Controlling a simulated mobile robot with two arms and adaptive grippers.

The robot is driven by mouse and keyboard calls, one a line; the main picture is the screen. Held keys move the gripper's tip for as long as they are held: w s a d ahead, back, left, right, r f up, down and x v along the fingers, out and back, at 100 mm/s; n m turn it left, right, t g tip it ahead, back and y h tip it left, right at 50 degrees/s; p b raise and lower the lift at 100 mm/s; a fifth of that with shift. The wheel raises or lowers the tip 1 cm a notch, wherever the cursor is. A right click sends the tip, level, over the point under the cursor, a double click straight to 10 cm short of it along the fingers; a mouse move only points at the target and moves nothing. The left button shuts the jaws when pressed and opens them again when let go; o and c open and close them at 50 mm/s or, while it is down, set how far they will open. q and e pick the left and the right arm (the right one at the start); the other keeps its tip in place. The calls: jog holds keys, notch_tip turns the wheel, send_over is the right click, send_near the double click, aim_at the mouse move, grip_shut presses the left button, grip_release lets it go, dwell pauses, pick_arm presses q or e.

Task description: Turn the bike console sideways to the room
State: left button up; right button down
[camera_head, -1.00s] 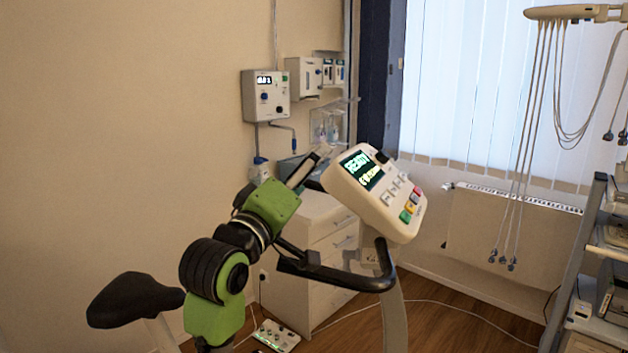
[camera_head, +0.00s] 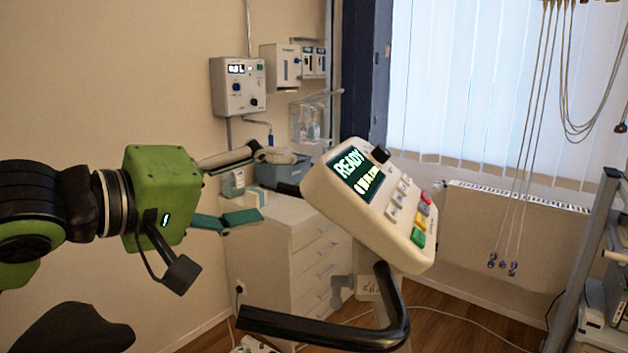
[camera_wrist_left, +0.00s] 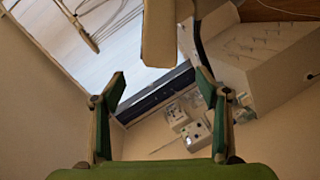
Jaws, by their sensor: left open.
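The bike console (camera_head: 372,210) is a cream, tilted box right of the middle in the head view. Its lit green screen reads READY, above grey, red, yellow and green buttons. It stands above the bike's black handlebar (camera_head: 330,335). My left gripper (camera_head: 258,182) is open and empty, left of the console, with a gap between its fingertips and the console's left edge. In the left wrist view the open fingers (camera_wrist_left: 160,82) frame a cream edge of the console (camera_wrist_left: 158,30) at the top, ahead of the tips. My right gripper is not in view.
The black saddle (camera_head: 75,330) is at lower left. A white drawer cabinet (camera_head: 305,255) stands behind the gripper against the wall. Wall devices (camera_head: 238,85) hang above it. Hanging cables (camera_head: 525,150) and a shelf rack (camera_head: 590,260) are at right.

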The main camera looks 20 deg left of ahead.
aim_at(313, 184)
pick_arm(q)
jog(key=p+x, duration=0.1)
jog(key=x, duration=0.3)
jog(key=shift+w+d+r+p, duration=0.15)
jog(key=shift+w+d+p, duration=0.15)
jog(key=shift+d+p, duration=0.1)
jog(key=p+x, duration=0.1)
jog(key=x, duration=0.5)
jog(key=shift+w, duration=0.2)
jog(key=shift+w+d+f+p, duration=0.25)
jog(key=shift+w+p, duration=0.15)
jog(key=shift+w, duration=0.15)
jog(key=shift+w+f, duration=0.1)
jog(key=shift+w, duration=0.05)
jog(key=shift+c, duration=0.3)
jog(key=c, duration=1.6)
jog(key=shift+o, duration=0.2)
